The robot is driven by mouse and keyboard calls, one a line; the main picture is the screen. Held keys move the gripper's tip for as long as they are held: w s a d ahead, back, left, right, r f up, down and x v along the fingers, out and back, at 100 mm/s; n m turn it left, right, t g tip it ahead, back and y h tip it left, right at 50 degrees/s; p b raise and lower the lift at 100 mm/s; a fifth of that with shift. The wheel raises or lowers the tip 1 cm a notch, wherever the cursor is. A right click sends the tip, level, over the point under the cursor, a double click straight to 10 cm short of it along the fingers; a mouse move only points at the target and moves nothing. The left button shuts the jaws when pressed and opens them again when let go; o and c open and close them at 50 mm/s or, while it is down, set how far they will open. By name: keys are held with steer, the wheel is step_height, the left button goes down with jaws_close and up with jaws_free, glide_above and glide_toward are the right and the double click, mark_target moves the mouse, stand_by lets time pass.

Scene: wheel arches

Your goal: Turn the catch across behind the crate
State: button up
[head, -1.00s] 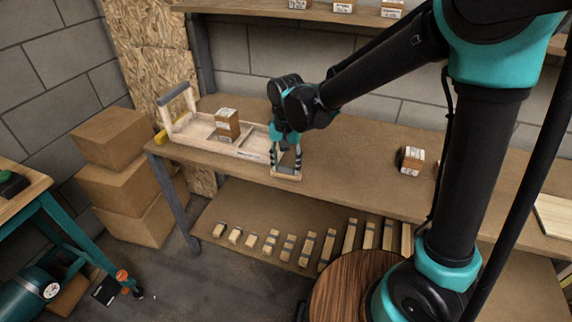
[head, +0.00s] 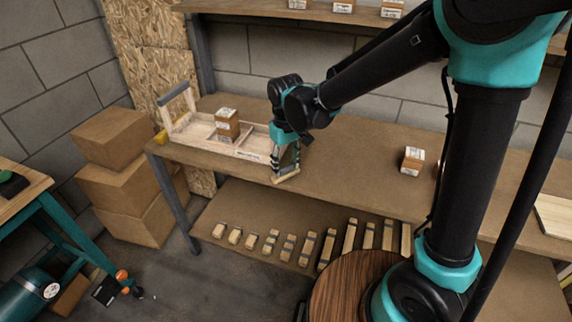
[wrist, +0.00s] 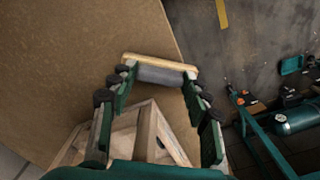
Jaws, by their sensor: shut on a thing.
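The crate (head: 190,137) is a low, open wooden tray on the bench. An upright handle with a grey grip (head: 172,95) stands at its left end, and a labelled carton (head: 228,126) is in it. My gripper (head: 286,172) is just beyond the crate's right end, at the bench's front edge, pointing down. It is shut on the catch (head: 287,179), a short wooden bar that lies slanted. In the wrist view, the catch (wrist: 160,60) shows a grey face between my fingertips (wrist: 158,73). The crate's wooden frame (wrist: 150,135) shows below it, partly hidden by my fingers.
The bench top (head: 350,165) is clear right of my gripper up to a small carton (head: 412,161). Brown boxes (head: 120,185) are stacked at the left.

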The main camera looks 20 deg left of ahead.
mark_target(286, 167)
steer(key=n, duration=0.7)
stand_by(0.6)
steer(key=o, duration=1.2)
steer(key=shift+c, duration=0.2)
step_height(286, 167, up, 12)
